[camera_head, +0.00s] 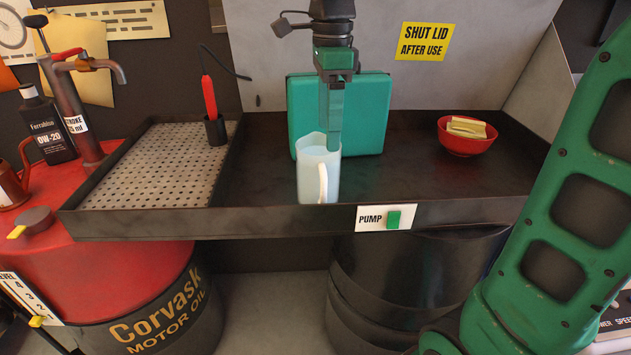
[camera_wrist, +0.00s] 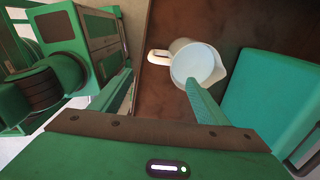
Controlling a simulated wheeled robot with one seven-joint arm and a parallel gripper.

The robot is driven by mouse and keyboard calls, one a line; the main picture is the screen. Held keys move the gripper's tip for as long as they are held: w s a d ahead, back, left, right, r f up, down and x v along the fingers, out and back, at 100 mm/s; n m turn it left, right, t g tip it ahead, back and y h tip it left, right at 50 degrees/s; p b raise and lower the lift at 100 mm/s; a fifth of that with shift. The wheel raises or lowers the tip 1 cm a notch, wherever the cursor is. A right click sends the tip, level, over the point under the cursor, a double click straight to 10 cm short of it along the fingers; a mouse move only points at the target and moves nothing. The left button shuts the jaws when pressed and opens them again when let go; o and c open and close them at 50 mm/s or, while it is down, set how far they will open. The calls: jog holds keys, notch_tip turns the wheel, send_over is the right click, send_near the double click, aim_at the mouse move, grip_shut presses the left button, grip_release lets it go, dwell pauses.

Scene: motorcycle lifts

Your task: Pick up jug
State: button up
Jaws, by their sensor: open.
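The jug (camera_head: 312,172) is pale and translucent, and stands upright on the dark tray by its front wall. Its handle faces the camera in the head view. In the wrist view, the jug (camera_wrist: 208,66) shows its round mouth, with the handle to the left and spout to the right. My gripper (camera_head: 335,145) points down over the jug, seen nearly edge-on. In the wrist view my gripper (camera_wrist: 160,80) is open and holds nothing. One fingertip overlaps the jug's mouth; the other is left, beyond the handle side. I cannot tell whether the fingertip is inside the jug or touches it.
A teal case (camera_head: 365,115) stands close behind the jug. A red bowl (camera_head: 467,136) with yellowish blocks sits at the right of the dark tray (camera_head: 420,190). A perforated plate (camera_head: 150,170) and a red-handled tool (camera_head: 209,98) are left. The tray has raised walls.

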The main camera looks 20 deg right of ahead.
aim_at(322, 166)
jog(key=shift+a+f, duration=0.15)
jog(key=shift+f, duration=0.1)
notch_tip(322, 166, down, 5)
jog(key=shift+w+r, duration=0.1)
jog(key=shift+w+a+f, duration=0.1)
jog(key=shift+a+f, duration=0.1)
jog(key=shift+f, duration=1.15)
jog(key=shift+a+f, duration=0.15)
jog(key=shift+f, duration=1.15)
grip_shut()
